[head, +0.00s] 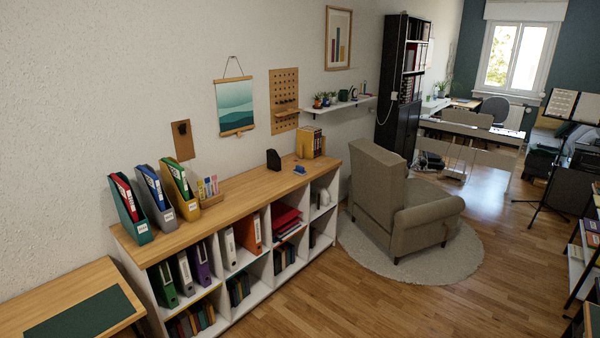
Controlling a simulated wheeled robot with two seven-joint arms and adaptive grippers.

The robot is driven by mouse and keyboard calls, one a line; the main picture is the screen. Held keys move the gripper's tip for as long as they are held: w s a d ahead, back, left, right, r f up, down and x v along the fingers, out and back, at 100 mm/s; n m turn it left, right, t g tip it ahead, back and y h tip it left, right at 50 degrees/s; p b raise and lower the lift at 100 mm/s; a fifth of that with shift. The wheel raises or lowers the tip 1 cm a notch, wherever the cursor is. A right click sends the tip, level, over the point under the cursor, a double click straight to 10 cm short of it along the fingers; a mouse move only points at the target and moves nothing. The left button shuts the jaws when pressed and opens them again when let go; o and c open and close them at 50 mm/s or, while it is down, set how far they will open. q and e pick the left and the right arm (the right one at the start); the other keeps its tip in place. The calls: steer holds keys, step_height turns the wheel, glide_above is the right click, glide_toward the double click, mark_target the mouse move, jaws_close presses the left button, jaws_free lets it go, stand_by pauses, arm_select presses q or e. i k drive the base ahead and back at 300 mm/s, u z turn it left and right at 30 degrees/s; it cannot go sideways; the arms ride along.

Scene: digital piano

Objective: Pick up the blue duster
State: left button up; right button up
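A small blue object (299,170), which looks like the blue duster, lies on the wooden top of the low white shelf unit (237,200), near its right part. It is small in the head view, so its exact shape is hard to make out. A black holder (273,159) stands to its left, and a row of yellow books (305,143) stands behind it. Neither of my grippers is in view.
Several upright file holders (130,210) stand on the unit's left part. A desk (70,300) is at lower left. An armchair (395,198) on a round rug (355,250) stands beyond the unit's right end. The wooden floor (400,305) in front is clear.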

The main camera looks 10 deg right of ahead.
mark_target(299, 170)
steer(key=z, duration=0.4)
steer(key=i, duration=0.85)
steer(key=z, duration=0.75)
steer(key=i, duration=3.55)
steer(key=u, duration=1.35)
steer(key=i, duration=0.85)
steer(key=u, duration=0.85)
